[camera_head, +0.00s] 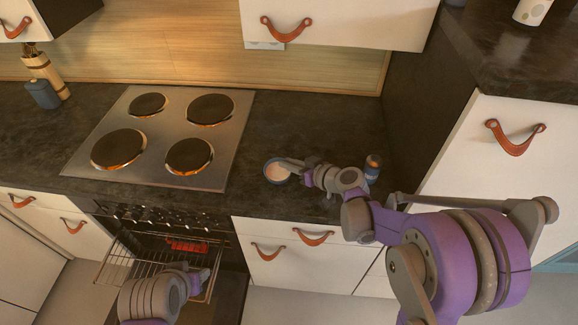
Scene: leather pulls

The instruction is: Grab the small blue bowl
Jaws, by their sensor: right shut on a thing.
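The small blue bowl (277,171), pale inside, is on the dark countertop right of the stove. My right gripper (290,165) reaches it from the right and is shut on the bowl's right rim. The fingers cover part of that rim. My left arm comes in at the lower left, and its gripper (203,279) is in front of the open oven. Its fingers are too small and dark to tell whether they are open.
A stove (165,135) with several burners lies left of the bowl. A blue can (372,169) stands behind my right forearm. The oven is open, with a rack (135,262) pulled out and a red item (187,245) inside. Countertop behind the bowl (310,125) is clear.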

